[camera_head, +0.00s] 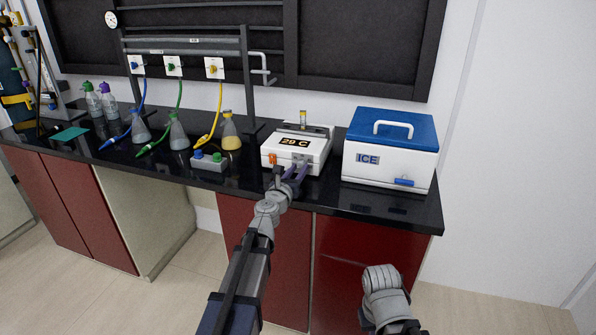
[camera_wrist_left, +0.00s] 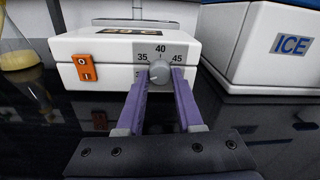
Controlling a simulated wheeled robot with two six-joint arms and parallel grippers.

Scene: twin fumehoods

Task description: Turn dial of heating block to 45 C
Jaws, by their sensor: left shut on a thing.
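The heating block (camera_head: 313,153) is a white box on the black bench, and its display (camera_head: 295,141) reads 29 C. In the left wrist view its front (camera_wrist_left: 110,75) shows a grey dial (camera_wrist_left: 159,71) on a scale plate marked 35, 40 and 45. The dial's exact pointer position is too small to tell. My left gripper (camera_head: 294,172) reaches the front of the block. In the left wrist view its purple fingers (camera_wrist_left: 159,80) are shut on the dial, one on each side. A grey part of my right arm shows low in the head view, but its gripper does not.
An orange power switch (camera_wrist_left: 84,67) is left of the dial. A white ICE box (camera_head: 385,165) with blue lid stands close on the right. A grey box with knobs (camera_head: 209,162) and flasks (camera_head: 231,135) stand left. Bare bench edge lies in front.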

